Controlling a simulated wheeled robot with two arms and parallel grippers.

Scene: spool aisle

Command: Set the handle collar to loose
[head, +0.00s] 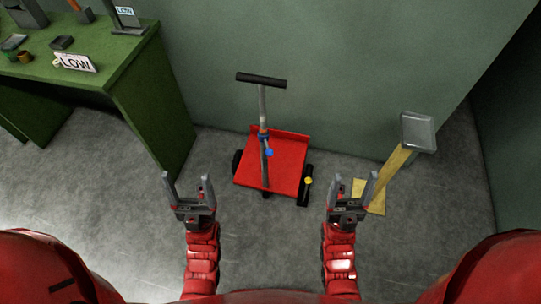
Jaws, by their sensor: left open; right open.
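A red cart (285,162) with dark wheels stands on the floor ahead, by the wall. Its grey handle post (262,102) rises to a black crossbar (261,80). A collar (263,134) sits low on the post, with a blue tab (269,152) just below and to its right. The collar's setting cannot be read at this size. My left gripper (188,186) is open and empty, left of the cart and nearer to me. My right gripper (354,186) is open and empty, right of the cart. Neither touches the cart.
A grey-topped post (417,132) with a yellow stem and base stands at the right. A yellow knob (308,181) is by the cart's right wheel. The floor between my grippers is clear.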

